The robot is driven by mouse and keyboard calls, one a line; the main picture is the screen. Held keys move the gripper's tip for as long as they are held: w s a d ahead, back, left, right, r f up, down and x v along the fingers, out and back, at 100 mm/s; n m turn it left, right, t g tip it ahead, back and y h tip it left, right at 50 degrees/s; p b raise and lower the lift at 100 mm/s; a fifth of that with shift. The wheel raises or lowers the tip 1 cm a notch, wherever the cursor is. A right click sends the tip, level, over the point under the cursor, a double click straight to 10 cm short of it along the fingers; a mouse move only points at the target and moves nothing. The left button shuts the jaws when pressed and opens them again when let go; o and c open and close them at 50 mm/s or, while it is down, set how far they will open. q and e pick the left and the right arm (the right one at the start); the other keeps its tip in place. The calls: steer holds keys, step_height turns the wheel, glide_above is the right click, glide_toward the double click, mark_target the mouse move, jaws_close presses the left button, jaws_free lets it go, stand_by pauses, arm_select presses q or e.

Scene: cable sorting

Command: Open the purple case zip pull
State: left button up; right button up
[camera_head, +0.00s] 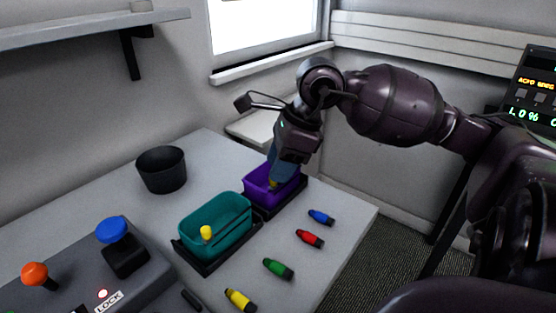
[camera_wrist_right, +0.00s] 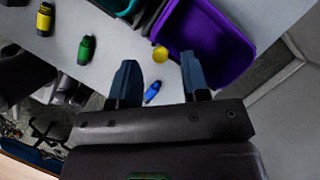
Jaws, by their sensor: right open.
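The purple case (camera_head: 291,189) stands on the white table, and it also shows in the right wrist view (camera_wrist_right: 215,42) at the top right. Its inside is visible from above. The yellow zip pull (camera_wrist_right: 160,54) is at the case's left edge in the wrist view; a small yellow part (camera_head: 273,184) also shows below my gripper in the head view. My right gripper (camera_wrist_right: 158,68) is open, its two blue fingertips on either side of the pull in the picture. I cannot tell whether they touch it. My left gripper is not in view.
A teal case (camera_head: 215,222) with a yellow pull stands beside the purple one. Blue (camera_head: 321,217), red (camera_head: 310,239), green (camera_head: 278,268) and yellow (camera_head: 240,300) plugs lie to the right. A black cup (camera_head: 161,170) stands behind; a joystick console (camera_head: 85,272) is front left.

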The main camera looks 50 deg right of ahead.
steer(key=p+v, duration=0.2)
steer(key=v, duration=0.6)
steer(key=shift+r, duration=0.2)
steer(key=shift+s, duration=0.1)
steer(key=shift+s+f, duration=0.1)
